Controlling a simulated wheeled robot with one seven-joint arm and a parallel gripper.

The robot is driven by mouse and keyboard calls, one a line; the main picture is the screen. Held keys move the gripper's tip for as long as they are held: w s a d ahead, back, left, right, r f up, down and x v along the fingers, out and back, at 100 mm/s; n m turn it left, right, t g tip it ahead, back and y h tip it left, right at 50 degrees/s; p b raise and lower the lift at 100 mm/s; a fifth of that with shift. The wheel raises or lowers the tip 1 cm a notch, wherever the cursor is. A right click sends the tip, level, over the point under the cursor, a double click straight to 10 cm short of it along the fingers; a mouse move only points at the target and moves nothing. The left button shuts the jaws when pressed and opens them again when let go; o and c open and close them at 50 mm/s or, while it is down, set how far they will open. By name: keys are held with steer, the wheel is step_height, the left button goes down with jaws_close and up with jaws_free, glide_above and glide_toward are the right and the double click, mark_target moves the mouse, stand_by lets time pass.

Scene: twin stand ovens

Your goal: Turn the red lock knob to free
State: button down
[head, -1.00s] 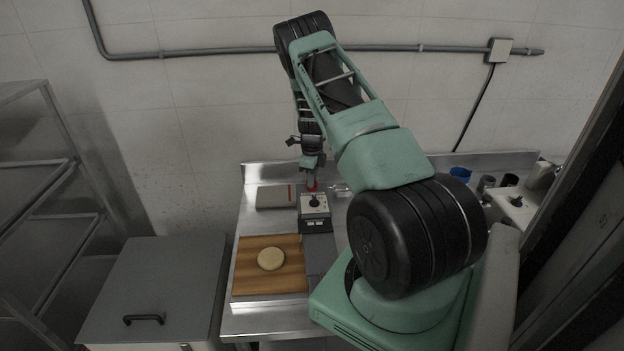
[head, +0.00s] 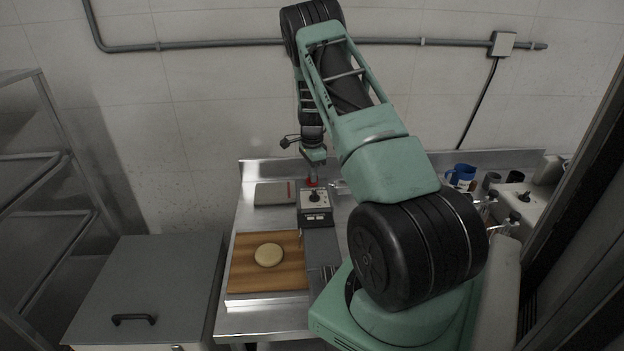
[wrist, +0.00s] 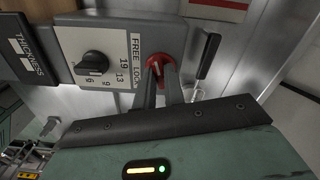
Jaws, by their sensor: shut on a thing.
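The red lock knob (wrist: 160,62) sits on the grey end of a machine beside a "FREE LOCK" label (wrist: 136,60). My gripper (wrist: 160,76) is shut on the knob, with one finger on each side of it. The fingers hide part of the knob, and I cannot tell which word it points to. In the head view the knob shows as a small red spot (head: 311,182) under my gripper (head: 312,177), at the back of the machine (head: 316,218).
A black thickness dial (wrist: 92,64) with numbers is close beside the knob. A black lever handle (wrist: 208,56) stands on its other side. In the head view a wooden board (head: 240,272) with a dough disc (head: 268,255) lies in front. A blue jug (head: 462,174) stands at right.

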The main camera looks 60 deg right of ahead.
steer(key=n+b, duration=0.2)
steer(key=n, duration=0.3)
steer(key=shift+n+b, duration=0.3)
steer(key=n+b, duration=0.1)
steer(key=n, duration=0.4)
steer(key=shift+b, duration=0.4)
steer(key=n+b, duration=0.1)
steer(key=n, duration=0.4)
steer(key=shift+d+n, duration=0.1)
steer(key=shift+n, duration=0.3)
steer(key=n, duration=0.6)
steer(key=n+p, duration=0.1)
steer(key=n, duration=0.5)
steer(key=shift+r+n, duration=0.15)
steer(key=shift+n, duration=0.15)
steer(key=n+p, duration=0.2)
steer(key=n, duration=0.4)
steer(key=n+p, duration=0.1)
steer(key=n, duration=0.4)
steer(key=shift+p, duration=0.35)
steer(key=n+p, duration=0.2)
steer(key=n, duration=0.3)
